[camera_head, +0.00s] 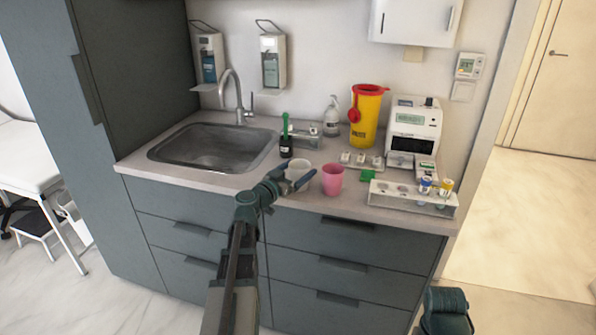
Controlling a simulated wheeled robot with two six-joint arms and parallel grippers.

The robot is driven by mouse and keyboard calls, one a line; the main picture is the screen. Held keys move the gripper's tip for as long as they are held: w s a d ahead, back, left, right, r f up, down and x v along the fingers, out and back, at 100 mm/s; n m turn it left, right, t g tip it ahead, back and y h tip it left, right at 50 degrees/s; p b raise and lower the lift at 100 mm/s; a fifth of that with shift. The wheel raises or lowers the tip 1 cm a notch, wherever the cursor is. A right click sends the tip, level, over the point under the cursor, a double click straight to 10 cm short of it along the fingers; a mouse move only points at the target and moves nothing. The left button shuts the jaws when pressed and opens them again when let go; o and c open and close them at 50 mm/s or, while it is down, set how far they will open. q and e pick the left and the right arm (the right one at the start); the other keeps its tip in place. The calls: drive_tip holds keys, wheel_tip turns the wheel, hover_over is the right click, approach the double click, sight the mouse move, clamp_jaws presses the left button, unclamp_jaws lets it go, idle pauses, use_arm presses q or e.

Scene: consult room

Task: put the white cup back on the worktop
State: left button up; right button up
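The white cup (301,172) is upright at the front edge of the worktop (378,213), left of the pink cup. My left gripper (298,180) reaches it from the front, with one finger on each side of the cup, and looks shut on it. The fingers hide part of the cup's lower side, so I cannot tell whether its base touches the worktop. My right gripper is not in view; only a dark teal part of my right arm shows at the bottom right.
A sink (213,148) is on the left. A yellow sharps bin (365,118) and a white analyser (413,128) stand behind. Bare worktop lies before the sink.

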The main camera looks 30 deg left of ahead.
use_arm(q)
drive_tip(key=shift+r, duration=0.2)
drive_tip(key=s+a, duration=0.1)
drive_tip(key=s, duration=1.1)
drive_tip(key=shift+a, duration=0.15)
